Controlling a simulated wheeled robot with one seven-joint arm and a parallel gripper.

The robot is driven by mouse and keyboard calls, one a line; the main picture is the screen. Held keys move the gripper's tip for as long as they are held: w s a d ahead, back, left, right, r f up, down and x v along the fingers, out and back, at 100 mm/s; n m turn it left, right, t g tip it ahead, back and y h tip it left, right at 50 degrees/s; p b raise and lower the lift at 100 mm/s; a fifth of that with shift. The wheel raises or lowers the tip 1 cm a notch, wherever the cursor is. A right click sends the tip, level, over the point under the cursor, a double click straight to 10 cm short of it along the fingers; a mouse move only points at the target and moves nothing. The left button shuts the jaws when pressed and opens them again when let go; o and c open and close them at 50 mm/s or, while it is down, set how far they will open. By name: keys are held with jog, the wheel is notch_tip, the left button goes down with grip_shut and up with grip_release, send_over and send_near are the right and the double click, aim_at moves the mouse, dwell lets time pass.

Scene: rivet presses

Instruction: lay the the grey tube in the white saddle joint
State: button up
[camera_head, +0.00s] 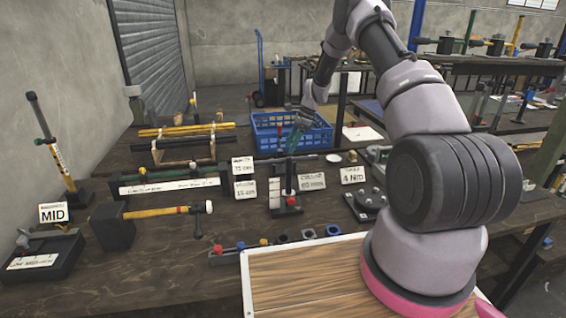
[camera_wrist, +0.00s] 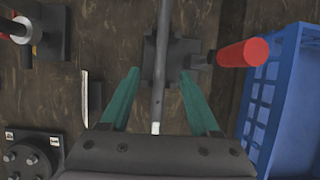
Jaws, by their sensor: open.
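A dark grey tube (camera_wrist: 161,75) runs up the middle of the wrist view, over a dark base (camera_wrist: 184,50), with a small pale end near my palm. My gripper (camera_wrist: 159,75) has teal fingers spread wide, one on each side of the tube with gaps between. It is open and empty. In the head view my gripper (camera_head: 294,137) points down in front of the blue crate, above a dark horizontal bar (camera_head: 300,157) that looks like the same tube. I cannot clearly make out a white saddle joint in either view.
A red handle (camera_wrist: 243,52) stands right of the tube, close to the blue crate (camera_wrist: 290,90). A dark post stand (camera_head: 287,208) and label cards (camera_head: 312,182) are nearby. A wooden rack (camera_head: 184,150) with yellow and black tubes is left. A bolted plate (camera_wrist: 27,155) sits lower left.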

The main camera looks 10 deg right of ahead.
aim_at(283, 161)
jog(key=x, duration=0.5)
jog(key=shift+a+f, duration=0.15)
jog(key=shift+f, duration=0.2)
grip_shut()
